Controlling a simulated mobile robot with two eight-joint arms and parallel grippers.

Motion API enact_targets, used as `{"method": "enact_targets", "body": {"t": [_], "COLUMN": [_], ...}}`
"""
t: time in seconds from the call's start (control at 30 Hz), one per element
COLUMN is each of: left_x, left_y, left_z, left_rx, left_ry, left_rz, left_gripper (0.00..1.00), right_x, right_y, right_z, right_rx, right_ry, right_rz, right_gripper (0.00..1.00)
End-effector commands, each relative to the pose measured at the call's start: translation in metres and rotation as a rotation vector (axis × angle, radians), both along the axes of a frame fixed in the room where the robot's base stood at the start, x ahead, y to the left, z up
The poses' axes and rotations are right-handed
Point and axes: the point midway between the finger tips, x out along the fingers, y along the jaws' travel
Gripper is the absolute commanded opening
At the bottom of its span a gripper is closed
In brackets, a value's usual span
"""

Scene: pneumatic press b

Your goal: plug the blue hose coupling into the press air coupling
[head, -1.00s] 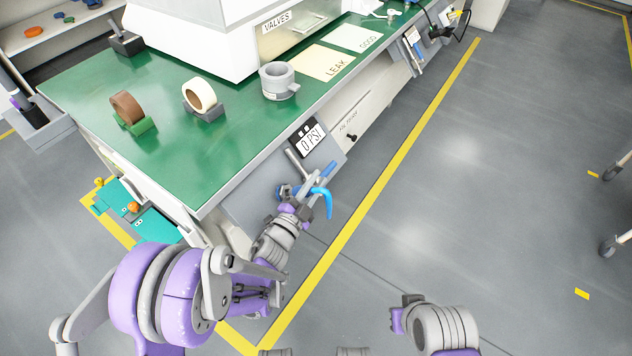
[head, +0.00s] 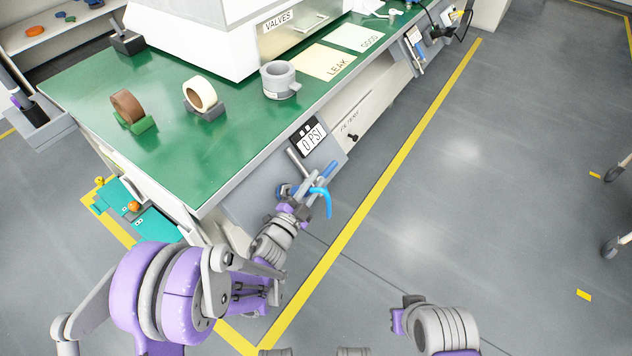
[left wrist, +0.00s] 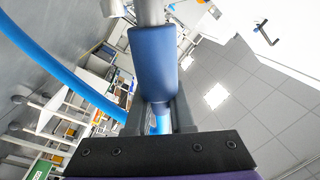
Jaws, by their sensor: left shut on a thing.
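The blue hose coupling (left wrist: 153,62) fills the middle of the left wrist view, gripped between the dark fingers of my left gripper (left wrist: 158,118). A grey metal cylinder (left wrist: 151,12) meets its far end in that view; I cannot tell whether they are fully joined. In the head view my left gripper (head: 300,207) is at the grey panel under the bench's front edge, below the 0 PSI display (head: 309,138). The bright blue hose (head: 327,203) curves down beside it. The press air coupling is not clearly distinguishable there. My right gripper (head: 397,320) shows only in part at the bottom.
The green bench top (head: 170,170) carries two tape rolls, a grey cup (head: 278,80) and LEAK and GOOD sheets. A teal case (head: 150,222) lies by the bench's left leg.

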Motion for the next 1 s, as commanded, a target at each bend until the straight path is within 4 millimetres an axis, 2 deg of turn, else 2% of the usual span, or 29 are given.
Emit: {"method": "enact_targets", "body": {"t": [0.5, 1.0], "left_x": [0.006, -0.001], "left_y": [0.008, -0.001], "left_z": [-0.009, 0.001], "left_rx": [0.0, -0.001], "left_ry": [0.001, 0.0], "left_rz": [0.001, -0.001], "left_gripper": [0.0, 0.0], "right_x": [0.001, 0.0], "right_y": [0.0, 0.0], "right_z": [-0.003, 0.001], "right_rx": [0.0, 0.0], "right_ry": [-0.001, 0.0], "right_rz": [0.0, 0.0], "right_gripper": [0.0, 0.0]}}
